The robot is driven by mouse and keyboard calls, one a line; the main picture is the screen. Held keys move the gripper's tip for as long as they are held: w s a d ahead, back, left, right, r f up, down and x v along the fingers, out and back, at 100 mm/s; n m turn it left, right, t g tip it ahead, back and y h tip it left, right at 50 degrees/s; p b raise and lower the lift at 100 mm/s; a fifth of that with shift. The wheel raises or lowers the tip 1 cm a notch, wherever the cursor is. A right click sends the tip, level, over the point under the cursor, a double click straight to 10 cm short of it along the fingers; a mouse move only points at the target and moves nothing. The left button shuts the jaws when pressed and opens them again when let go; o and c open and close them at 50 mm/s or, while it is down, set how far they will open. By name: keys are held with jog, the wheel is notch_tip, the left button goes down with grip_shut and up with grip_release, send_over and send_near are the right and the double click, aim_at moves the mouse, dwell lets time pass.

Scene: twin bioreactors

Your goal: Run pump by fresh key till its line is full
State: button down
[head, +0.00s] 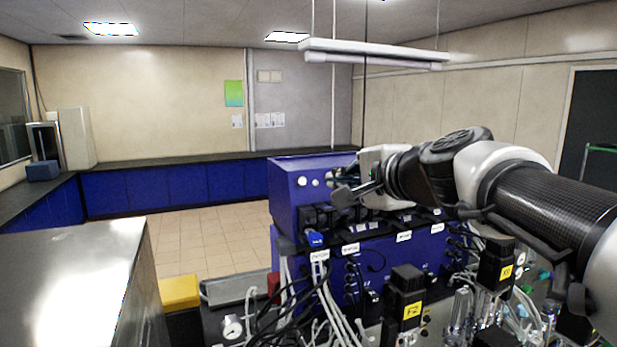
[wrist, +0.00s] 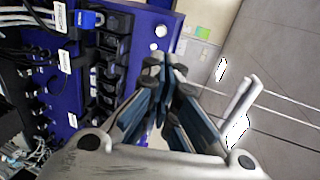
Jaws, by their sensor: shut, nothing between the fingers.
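The blue bioreactor tower (head: 290,182) stands at centre right, its front partly hidden by my arm. A row of black pump heads (wrist: 108,70) runs along it in the wrist view; some also show in the head view (head: 318,217). Two round white buttons or knobs (head: 303,181) sit on the tower's upper face, and they also show in the wrist view (wrist: 160,31). White labels (head: 319,256) are too small to read, so I cannot tell the fresh key or its line's fill. My gripper (head: 342,193) is shut and empty, in front of the tower's upper part; its fingertips (wrist: 163,66) appear near the buttons.
Tubes and cables (head: 320,300) hang below the pumps. Black motor units with yellow tags (head: 405,295) stand in front at the lower right. A steel surface (head: 75,265) is at the left, with a yellow box (head: 179,291) beside it. Open tiled floor (head: 205,238) lies beyond.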

aim_at(306, 181)
jog(key=p+x, duration=0.2)
jog(key=x, duration=1.2)
